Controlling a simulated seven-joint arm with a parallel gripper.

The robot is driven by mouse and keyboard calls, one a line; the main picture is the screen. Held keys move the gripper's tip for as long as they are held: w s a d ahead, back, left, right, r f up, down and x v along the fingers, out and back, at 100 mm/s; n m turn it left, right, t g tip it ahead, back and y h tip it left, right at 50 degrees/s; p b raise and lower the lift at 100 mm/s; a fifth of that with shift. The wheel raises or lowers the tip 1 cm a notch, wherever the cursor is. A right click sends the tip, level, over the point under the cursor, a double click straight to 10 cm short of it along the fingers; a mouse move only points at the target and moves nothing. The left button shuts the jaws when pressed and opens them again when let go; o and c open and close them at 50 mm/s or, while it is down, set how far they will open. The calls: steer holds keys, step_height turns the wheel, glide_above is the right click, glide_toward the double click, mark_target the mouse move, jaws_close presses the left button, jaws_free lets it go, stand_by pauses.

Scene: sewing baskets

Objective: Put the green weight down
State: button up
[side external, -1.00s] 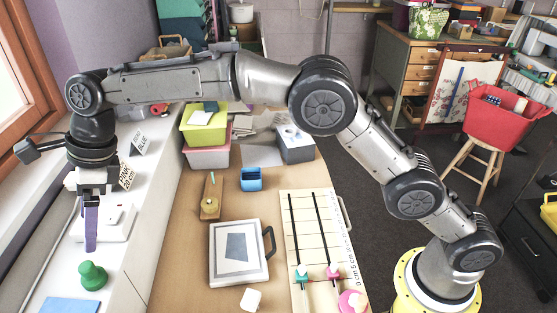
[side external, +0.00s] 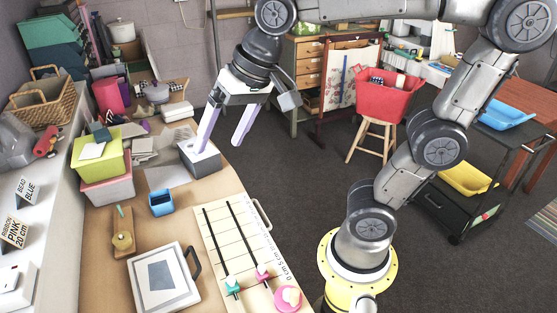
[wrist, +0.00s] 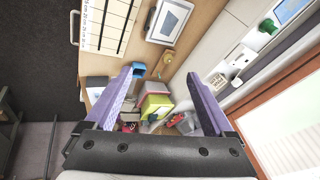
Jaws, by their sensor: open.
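The green weight (wrist: 268,26), a knobbed pawn-like piece, stands on the white ledge at the top right of the wrist view, near a blue pad (wrist: 289,9). In the side view it is out of the picture. My gripper (side external: 220,144) is open and empty, its two purple fingers spread wide. It hangs high near the back right edge of the wooden table, by the grey box (side external: 199,160), well away from the weight. The fingers also show in the wrist view (wrist: 158,76).
The table holds a yellow-green bin (side external: 97,155) on a pink one, a blue cup (side external: 161,203), a framed picture (side external: 163,277) and a slider board (side external: 245,250) with teal and pink knobs. A red basket (side external: 390,98) sits on a stool beyond. Open floor lies right of the table.

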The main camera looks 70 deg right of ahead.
steer(key=s+d+f+n+h, duration=0.1)
steer(key=s+d+f+n, duration=0.4)
steer(key=s, duration=0.5)
steer(key=shift+s+f+t, duration=0.15)
steer(key=shift+f+t, duration=0.15)
steer(key=shift+f, duration=0.4)
